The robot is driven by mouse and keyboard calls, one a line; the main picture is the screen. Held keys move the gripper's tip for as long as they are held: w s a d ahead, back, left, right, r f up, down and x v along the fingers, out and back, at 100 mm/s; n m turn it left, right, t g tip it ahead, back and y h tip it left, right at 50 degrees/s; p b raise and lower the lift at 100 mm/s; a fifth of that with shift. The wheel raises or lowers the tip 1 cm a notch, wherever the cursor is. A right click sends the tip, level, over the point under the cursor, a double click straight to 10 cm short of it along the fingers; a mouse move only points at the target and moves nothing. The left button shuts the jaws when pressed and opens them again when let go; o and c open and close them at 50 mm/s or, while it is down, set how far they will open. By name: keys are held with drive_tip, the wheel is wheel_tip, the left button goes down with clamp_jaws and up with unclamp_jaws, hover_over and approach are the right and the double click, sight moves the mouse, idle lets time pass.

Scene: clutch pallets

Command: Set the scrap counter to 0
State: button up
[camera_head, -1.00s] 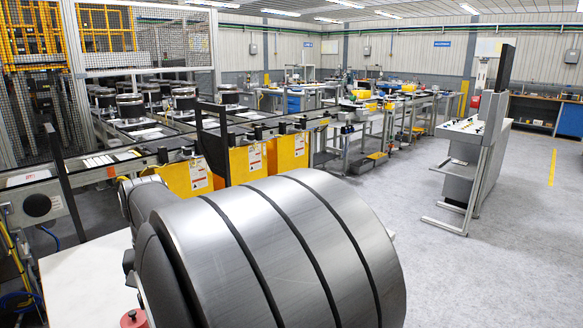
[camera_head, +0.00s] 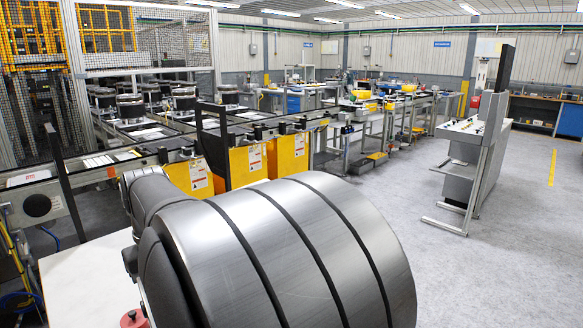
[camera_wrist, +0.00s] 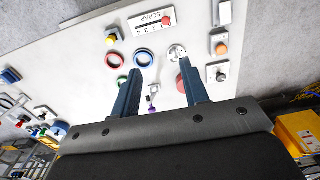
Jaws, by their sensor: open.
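The scrap counter (camera_wrist: 152,22) is a white plate marked SCRAP near the top of the wrist view. It has a row of small digits and a red knob toward its right end; I cannot read the setting for certain. It sits on a pale control panel (camera_wrist: 75,60). In the head view my own arm fills the front and my gripper is not visible.
Around the counter are a blue ring (camera_wrist: 143,57), a red ring (camera_wrist: 114,60), a round silver dial (camera_wrist: 177,52), an orange button (camera_wrist: 221,48) and a small purple-tipped lever (camera_wrist: 152,108). A sloped console (camera_head: 470,135) stands at right in the head view, with open floor around it.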

clamp_jaws()
drive_tip(key=w+d+f+m+g+y, duration=0.25)
drive_tip(key=d+f+m+y, duration=0.5)
drive_tip(key=f+m, duration=0.4)
drive_tip(key=w+d+f+m+g+y, duration=0.2)
drive_tip(key=d+f+m+g+y, duration=0.1)
drive_tip(key=d+f+m+y, duration=0.65)
drive_tip(key=s+a+f, duration=0.1)
drive_tip(key=a, duration=0.3)
drive_tip(key=s+a+f+m+h, duration=0.1)
drive_tip(key=s+a, duration=0.1)
drive_tip(key=a, duration=0.3)
drive_tip(key=s+a+f+m+t+h, duration=0.1)
drive_tip(key=a, duration=0.4)
drive_tip(key=shift+s+a, duration=0.2)
drive_tip(key=shift+s, duration=0.1)
